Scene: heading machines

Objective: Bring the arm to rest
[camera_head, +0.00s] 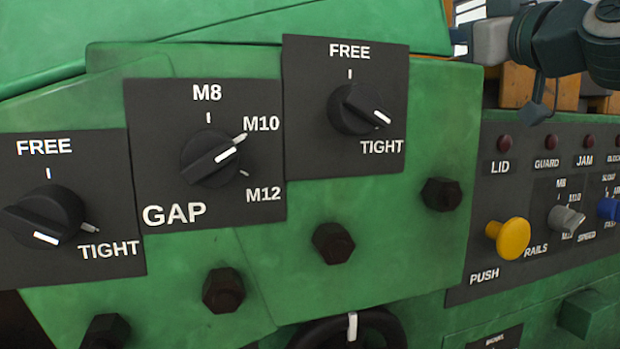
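My arm reaches in at the top right corner, in front of the control panel's upper edge. Its dark, narrow end, which looks like my gripper (538,112), points down above the lamp row. It is small and seen edge-on, so I cannot tell whether its fingers are open or shut. I see nothing hanging from it. The rest of the arm is cut off by the right edge.
A green machine fills the view. A yellow push button (508,239) sticks out of the control panel (478,205). A dark handwheel (378,326) sits below.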

